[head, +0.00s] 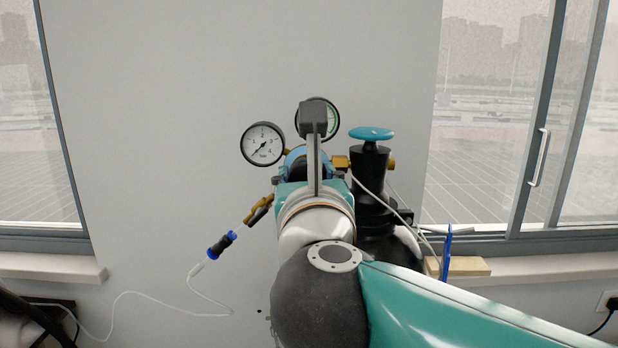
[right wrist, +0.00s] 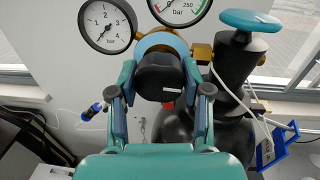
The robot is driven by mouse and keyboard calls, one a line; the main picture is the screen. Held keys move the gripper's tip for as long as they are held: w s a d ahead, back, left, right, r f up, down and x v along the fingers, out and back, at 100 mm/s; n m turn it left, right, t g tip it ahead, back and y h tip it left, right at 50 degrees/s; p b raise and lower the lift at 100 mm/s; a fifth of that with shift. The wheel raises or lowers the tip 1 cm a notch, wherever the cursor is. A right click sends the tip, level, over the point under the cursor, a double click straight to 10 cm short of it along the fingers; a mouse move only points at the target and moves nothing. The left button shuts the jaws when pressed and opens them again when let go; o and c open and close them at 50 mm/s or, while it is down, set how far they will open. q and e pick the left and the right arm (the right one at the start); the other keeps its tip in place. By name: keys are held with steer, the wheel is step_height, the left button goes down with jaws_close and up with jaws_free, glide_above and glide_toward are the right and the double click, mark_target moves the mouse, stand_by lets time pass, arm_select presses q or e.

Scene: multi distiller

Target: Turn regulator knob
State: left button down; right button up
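The regulator knob (right wrist: 163,77) is black and ribbed, and sits in front of a blue ring on the regulator (right wrist: 165,42), below two round gauges. My right gripper (right wrist: 162,85) has its two fingers on either side of the knob in the right wrist view. The pads are very close to its sides; I cannot tell whether they press on it. In the head view my right gripper (head: 315,150) is seen from behind and hides most of the knob. The left gauge (head: 263,144) and the green-marked right gauge (right wrist: 180,8) stand above. My left gripper is not in view.
A black valve with a teal handwheel (head: 371,133) stands close to the right of my gripper. A thin white tube (head: 150,293) runs from a blue-and-black connector (head: 221,244) at lower left. Windows flank the wall, and a wooden block (head: 468,266) lies on the right sill.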

steer(key=shift+c, duration=1.3)
